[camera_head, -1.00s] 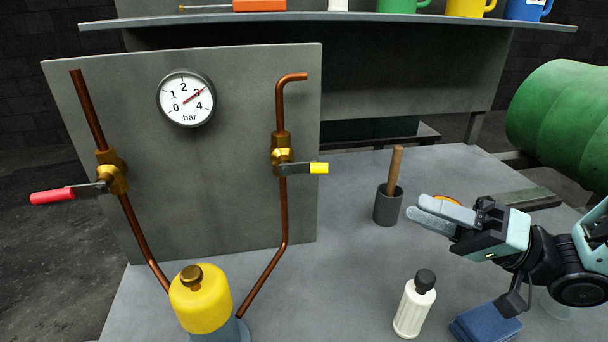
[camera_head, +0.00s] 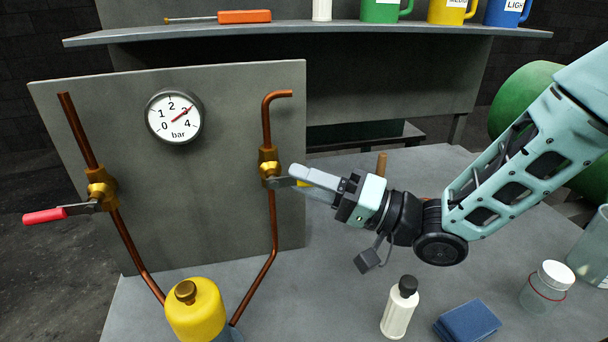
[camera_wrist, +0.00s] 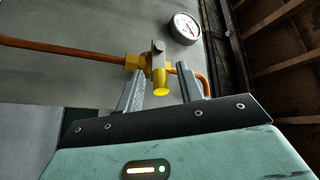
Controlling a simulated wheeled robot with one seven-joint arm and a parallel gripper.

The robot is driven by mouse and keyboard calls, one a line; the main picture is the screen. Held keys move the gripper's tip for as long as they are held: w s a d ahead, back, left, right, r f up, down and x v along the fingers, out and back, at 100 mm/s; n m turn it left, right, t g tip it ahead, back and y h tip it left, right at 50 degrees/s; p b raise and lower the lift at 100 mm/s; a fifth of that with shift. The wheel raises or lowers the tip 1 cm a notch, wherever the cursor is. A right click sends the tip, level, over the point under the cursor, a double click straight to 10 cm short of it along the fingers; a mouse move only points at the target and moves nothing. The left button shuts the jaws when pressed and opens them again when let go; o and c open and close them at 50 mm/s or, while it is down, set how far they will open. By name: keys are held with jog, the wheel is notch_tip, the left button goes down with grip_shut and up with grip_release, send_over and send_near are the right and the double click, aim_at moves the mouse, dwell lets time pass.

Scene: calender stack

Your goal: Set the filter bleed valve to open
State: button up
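A brass valve (camera_head: 268,168) with a yellow-ended lever sits on the right copper pipe, whose top bends over. Its lever (camera_head: 281,183) points right, across the pipe; the yellow grip (camera_head: 303,184) is mostly hidden behind my gripper. My gripper (camera_head: 297,175) is at this lever, pointing at the panel. In the wrist view, the yellow grip (camera_wrist: 160,89) shows between my two fingers (camera_wrist: 160,72), with gaps on both sides, so my gripper is open. A second brass valve (camera_head: 101,188) with a red lever (camera_head: 45,216) pointing left is on the left pipe.
A gauge (camera_head: 174,117) on the grey panel (camera_head: 225,160) reads about 3 bar. A yellow filter body (camera_head: 195,312) stands below. A white bottle (camera_head: 399,310), a blue cloth (camera_head: 468,320) and a jar (camera_head: 547,287) stand on the bench. A shelf (camera_head: 320,31) runs above.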

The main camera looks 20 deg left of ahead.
jog(key=shift+a, duration=0.4)
grip_shut()
jog(key=shift+r, duration=0.1)
jog(key=shift+r, duration=0.1)
